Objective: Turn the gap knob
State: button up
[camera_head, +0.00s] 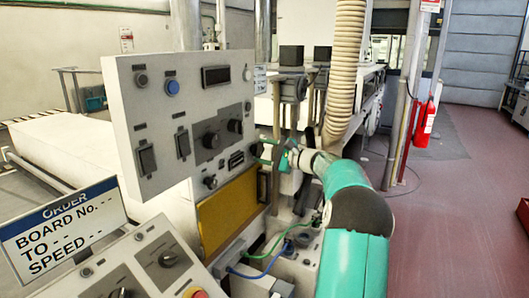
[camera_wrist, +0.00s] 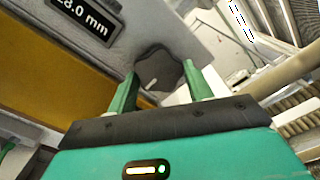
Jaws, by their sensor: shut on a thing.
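The gap knob (camera_wrist: 157,68) is a dark, lobed knob with a pale pointer mark, on a grey panel in the wrist view. My gripper (camera_wrist: 162,82) has its two green fingers on either side of the knob and is shut on it. A small dark display (camera_wrist: 82,16) beside it shows a value ending in "8.0 mm", its left end partly cut off. In the head view my gripper (camera_head: 264,149) is at the right edge of the upright control panel (camera_head: 190,100), by the small display (camera_head: 236,160); the knob itself is hidden there.
Other dark knobs (camera_head: 235,126) and switches sit on the same panel. Below is a yellow panel (camera_head: 228,212). An order sign (camera_head: 62,228) and a sloped console (camera_head: 135,270) stand front left. A ribbed hose (camera_head: 343,70) hangs behind my arm. Red floor is open at right.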

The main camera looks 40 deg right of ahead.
jog(key=m, duration=0.5)
jog(key=shift+m, duration=0.4)
jog(key=shift+s+f, duration=0.1)
jog(key=o, duration=1)
jog(key=v, duration=1.3)
jog(key=shift+s, duration=0.35)
jog(key=shift+s+d, duration=0.1)
